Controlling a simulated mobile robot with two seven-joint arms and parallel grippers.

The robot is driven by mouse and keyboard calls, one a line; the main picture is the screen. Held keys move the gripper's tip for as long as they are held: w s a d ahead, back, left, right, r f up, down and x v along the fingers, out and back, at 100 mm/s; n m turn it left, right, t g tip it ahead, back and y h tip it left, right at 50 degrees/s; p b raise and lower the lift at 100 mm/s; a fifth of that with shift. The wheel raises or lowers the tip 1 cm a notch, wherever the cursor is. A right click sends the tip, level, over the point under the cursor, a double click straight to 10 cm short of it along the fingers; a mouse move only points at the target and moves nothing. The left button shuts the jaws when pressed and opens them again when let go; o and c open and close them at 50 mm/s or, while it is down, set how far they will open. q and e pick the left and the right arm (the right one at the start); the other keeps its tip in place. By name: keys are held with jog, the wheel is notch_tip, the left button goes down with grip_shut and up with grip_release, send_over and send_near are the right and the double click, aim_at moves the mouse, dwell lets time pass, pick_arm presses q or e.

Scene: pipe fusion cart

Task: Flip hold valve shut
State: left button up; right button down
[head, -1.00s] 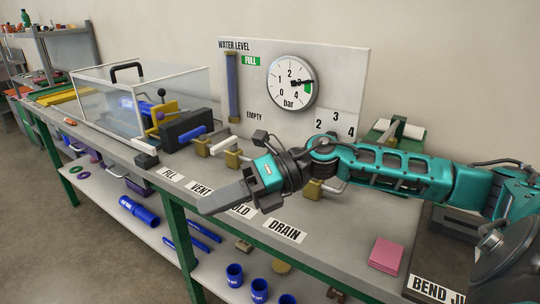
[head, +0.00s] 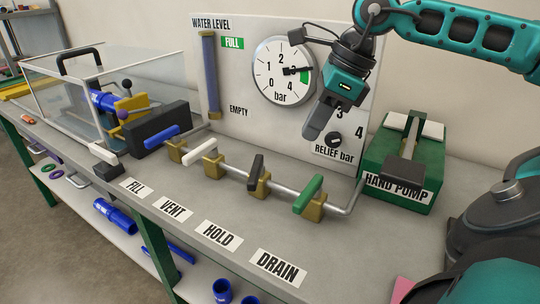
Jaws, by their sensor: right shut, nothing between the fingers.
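The hold valve is the third on the pipe, with a brass body (head: 260,187) and a dark grey handle (head: 256,170). Its handle points steeply across the line of the pipe. The HOLD label (head: 218,237) lies on the bench in front. My right gripper (head: 311,134) is shut and empty, raised above and right of the hold valve, in front of the gauge panel. It is apart from the valve handles. My left gripper is not in view.
Blue (head: 162,138), white (head: 200,151) and green (head: 309,193) valve handles sit along the same pipe. The gauge (head: 283,72) stands behind, the green hand pump (head: 400,165) at right, and a clear box (head: 60,75) at left. The bench front is free around the labels.

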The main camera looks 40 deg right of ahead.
aim_at(256, 176)
jog(key=w+a+f+p, duration=0.1)
jog(key=w+a+f, duration=0.4)
jog(key=f, duration=0.4)
jog(key=shift+w, duration=0.4)
jog(key=shift+d+f, duration=0.1)
